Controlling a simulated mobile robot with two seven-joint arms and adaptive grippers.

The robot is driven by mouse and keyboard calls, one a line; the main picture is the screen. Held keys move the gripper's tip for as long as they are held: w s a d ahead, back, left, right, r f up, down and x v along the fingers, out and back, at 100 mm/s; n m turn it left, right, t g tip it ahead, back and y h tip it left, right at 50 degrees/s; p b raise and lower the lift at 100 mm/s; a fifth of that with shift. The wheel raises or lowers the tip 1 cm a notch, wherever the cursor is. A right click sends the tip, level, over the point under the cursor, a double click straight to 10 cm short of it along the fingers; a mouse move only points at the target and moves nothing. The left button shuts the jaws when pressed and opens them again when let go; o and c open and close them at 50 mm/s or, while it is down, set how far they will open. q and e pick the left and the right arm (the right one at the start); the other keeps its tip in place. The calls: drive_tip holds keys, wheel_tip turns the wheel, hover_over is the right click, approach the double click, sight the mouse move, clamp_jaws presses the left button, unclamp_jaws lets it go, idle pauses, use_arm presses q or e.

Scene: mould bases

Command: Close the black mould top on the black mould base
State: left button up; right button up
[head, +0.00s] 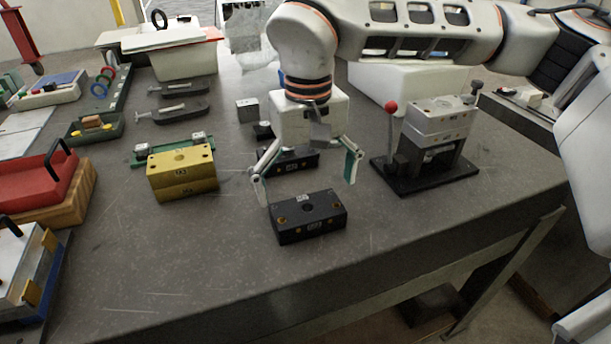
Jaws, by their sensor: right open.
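A black mould block (310,226) sits flat near the front middle of the table, with a dark round hole, brass-coloured spots and white labels. Another black mould part (290,165) lies behind it, partly hidden by my gripper. I cannot tell for certain which is the top and which is the base. My right gripper (305,180) points down, open and empty, its fingers wide apart just above and behind the front block. It appears clear of that block. My left gripper is not in view.
A gold mould block (183,173) stands to the left, with a green part (143,151) behind it. A press-like fixture with a red knob (391,106) stands to the right. A red tray (35,183) is at far left. The front table area is clear.

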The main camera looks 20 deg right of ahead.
sight(307, 213)
wheel_tip(307, 213, down, 4)
drive_tip(key=shift+f, duration=0.1)
drive_tip(key=shift+f+b, duration=0.3)
drive_tip(key=shift+f, duration=0.4)
drive_tip(key=c, duration=1.7)
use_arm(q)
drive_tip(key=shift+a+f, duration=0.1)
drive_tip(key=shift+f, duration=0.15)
use_arm(e)
drive_tip(key=shift+r, duration=0.1)
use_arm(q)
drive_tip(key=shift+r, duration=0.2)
use_arm(e)
drive_tip(key=shift+r, duration=0.2)
